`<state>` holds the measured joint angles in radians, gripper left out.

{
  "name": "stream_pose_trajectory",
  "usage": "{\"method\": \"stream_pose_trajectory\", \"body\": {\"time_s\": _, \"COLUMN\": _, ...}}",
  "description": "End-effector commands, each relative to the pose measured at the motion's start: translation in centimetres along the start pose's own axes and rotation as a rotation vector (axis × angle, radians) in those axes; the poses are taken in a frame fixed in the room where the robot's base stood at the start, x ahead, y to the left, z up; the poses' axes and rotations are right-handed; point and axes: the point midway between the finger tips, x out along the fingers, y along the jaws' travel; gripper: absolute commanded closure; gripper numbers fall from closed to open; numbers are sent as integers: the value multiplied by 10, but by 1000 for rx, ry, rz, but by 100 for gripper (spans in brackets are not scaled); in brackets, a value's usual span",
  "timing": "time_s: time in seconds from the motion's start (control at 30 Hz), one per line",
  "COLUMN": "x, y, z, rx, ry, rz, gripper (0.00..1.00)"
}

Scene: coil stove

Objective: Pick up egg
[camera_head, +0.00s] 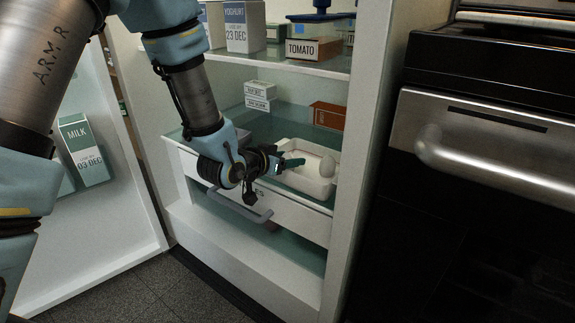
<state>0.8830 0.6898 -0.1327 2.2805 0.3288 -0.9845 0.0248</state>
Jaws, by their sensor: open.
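A pale egg (328,167) shows at the right end of a small white tray (318,188) inside the open fridge. The tray sits at the top of the fridge's lower drawer (285,204). My gripper (297,162) reaches in from the left, over the tray's left part, with its teal fingers pointing right toward the egg. It is open, and a small gap seems to lie between the fingertips and the egg. The fingers are small here and partly hide the tray's inside.
The fridge door with a milk carton (85,150) stands open at left. Cartons, including yoghurt (242,27) and tomato (313,48), stand on the shelf above my gripper. Small white boxes (260,96) and a brown box (328,116) are behind. An oven (490,140) is at right.

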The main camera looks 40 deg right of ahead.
Motion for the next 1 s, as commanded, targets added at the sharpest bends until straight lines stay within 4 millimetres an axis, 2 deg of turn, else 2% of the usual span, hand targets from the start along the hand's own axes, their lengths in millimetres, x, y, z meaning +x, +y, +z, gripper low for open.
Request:
{"method": "stream_pose_trajectory", "body": {"time_s": 0.1, "x": 0, "y": 0, "z": 0, "rx": 0, "ry": 0, "rz": 0, "gripper": 39}}
{"method": "stream_pose_trajectory", "body": {"time_s": 0.63, "x": -1, "y": 0, "z": 0, "rx": 0, "ry": 0, "rz": -1, "gripper": 99}}
{"method": "stream_pose_trajectory", "body": {"time_s": 1.0, "x": -2, "y": 0, "z": -6, "rx": 1, "ry": 2, "rz": -1, "gripper": 100}}
